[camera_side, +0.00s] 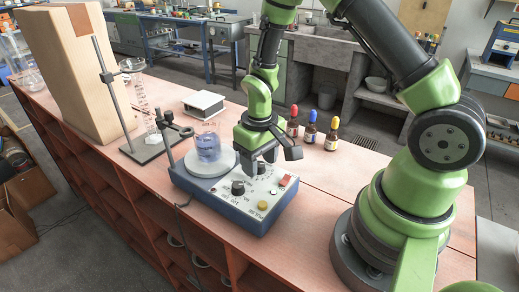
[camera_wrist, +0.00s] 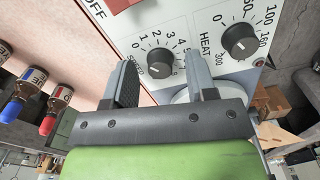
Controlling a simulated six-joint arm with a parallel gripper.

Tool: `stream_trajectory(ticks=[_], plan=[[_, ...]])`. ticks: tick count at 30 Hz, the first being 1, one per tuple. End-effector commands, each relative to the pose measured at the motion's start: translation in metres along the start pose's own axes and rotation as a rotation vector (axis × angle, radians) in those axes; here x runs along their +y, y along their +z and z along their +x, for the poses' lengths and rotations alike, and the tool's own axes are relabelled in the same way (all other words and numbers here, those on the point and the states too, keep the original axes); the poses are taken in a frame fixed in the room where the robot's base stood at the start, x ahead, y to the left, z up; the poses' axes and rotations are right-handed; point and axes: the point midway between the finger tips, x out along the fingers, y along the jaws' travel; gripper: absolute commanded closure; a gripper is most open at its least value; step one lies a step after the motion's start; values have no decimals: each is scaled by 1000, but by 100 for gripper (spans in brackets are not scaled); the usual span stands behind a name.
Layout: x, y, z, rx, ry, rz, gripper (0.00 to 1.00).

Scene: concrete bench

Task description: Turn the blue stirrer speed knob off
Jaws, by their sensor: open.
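The blue stirrer (camera_side: 225,215) sits on the bench with a light control panel on top. Its black speed knob (camera_wrist: 160,62) has a printed number scale starting at 0. The knob's pointer is too small to read surely. A second black knob (camera_wrist: 239,40), marked HEAT, lies to its right; it also shows in the side view (camera_side: 238,188). My gripper (camera_wrist: 160,64) is open and empty, its two fingers on either side of the speed knob in the wrist view. In the side view my gripper (camera_side: 259,160) is low over the panel and partly hides the speed knob. Contact cannot be told.
A beaker of blue liquid (camera_side: 208,147) stands on the stirrer's round plate. A red switch (camera_side: 288,181) and a yellow button (camera_side: 262,206) are on the panel. Dropper bottles (camera_side: 310,132) stand behind. A stand with a clamp (camera_side: 140,143) is at left.

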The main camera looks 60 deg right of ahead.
Motion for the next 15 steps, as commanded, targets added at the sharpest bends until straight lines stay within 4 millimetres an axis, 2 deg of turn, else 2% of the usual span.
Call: stream_trajectory(ticks=[15], plan=[[0,-1,-85,7,-1,0,48]])
